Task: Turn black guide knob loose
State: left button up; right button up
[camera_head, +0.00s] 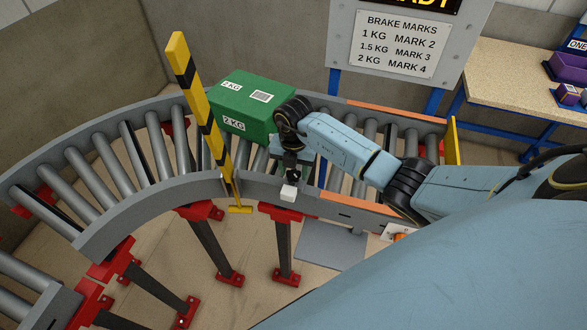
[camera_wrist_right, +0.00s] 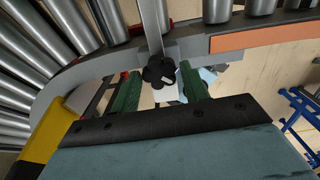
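The black guide knob (camera_wrist_right: 159,72) shows in the right wrist view, lobed, in front of a grey upright bracket at the conveyor's side rail (camera_wrist_right: 100,62). My right gripper (camera_wrist_right: 158,80) is open, with one green finger on each side of the knob. Gaps show between the fingers and the knob, so it is not gripped. In the head view my right gripper (camera_head: 290,170) is at the near rail, just in front of the green box; the knob cannot be made out clearly there. My left gripper is not in view.
A green 2 KG box (camera_head: 243,104) sits on the rollers, behind an upright yellow-and-black barrier (camera_head: 203,110) at its left. A sign with brake marks (camera_head: 399,45) stands behind the conveyor. A table (camera_head: 520,75) with purple bins is at the right.

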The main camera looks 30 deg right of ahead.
jog(key=c, duration=0.7)
